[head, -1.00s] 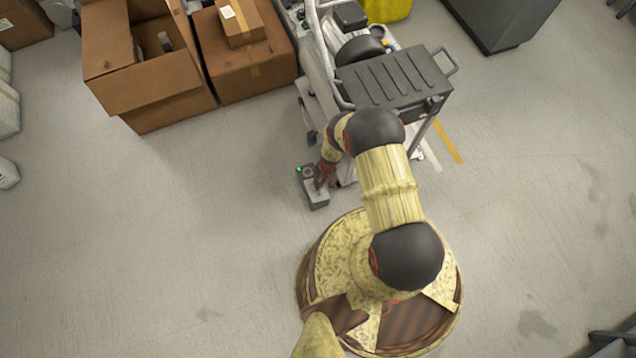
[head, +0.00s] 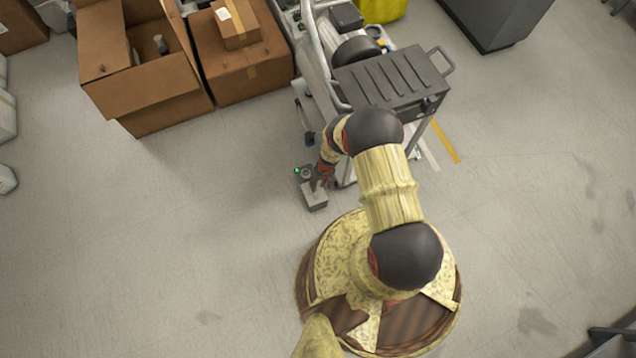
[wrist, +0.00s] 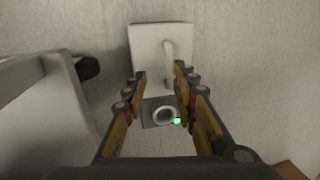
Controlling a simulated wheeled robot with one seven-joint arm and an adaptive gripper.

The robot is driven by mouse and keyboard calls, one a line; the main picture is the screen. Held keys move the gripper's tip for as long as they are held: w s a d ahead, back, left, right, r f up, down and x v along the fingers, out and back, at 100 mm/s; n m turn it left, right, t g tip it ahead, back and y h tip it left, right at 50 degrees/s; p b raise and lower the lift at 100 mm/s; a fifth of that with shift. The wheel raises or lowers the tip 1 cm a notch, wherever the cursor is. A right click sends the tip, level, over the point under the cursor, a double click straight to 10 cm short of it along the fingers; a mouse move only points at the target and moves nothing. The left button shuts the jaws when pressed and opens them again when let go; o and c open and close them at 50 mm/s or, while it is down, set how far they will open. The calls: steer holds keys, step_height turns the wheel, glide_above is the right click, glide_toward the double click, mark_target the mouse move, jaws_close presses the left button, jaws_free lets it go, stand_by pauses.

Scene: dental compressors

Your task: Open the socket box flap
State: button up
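The socket box (head: 314,197) is a small grey box low beside the cart, with a green light at its far left corner. In the wrist view, the box (wrist: 145,45) shows a pale flat flap with a raised, light bar handle (wrist: 168,55). Below the flap are a round socket ring (wrist: 163,115) on a dark square plate and the green light (wrist: 177,121). My gripper (wrist: 160,72) is open over the box, its fingers apart on either side. The handle appears between the fingertips, nearer the right one; contact cannot be told. In the head view my gripper (head: 325,182) is at the box's right side, partly covering it.
A wheeled cart with a grey ribbed top (head: 392,82) stands right behind the box, close to my arm. Open and closed cardboard boxes (head: 150,90) stand at the back left. The floor (head: 150,240) left of the socket box is clear.

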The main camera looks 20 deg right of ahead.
mark_target(320, 189)
step_height(320, 189, up, 7)
steer(key=d, duration=0.1)
steer(key=shift+d+r, duration=0.2)
stand_by(0.5)
stand_by(0.5)
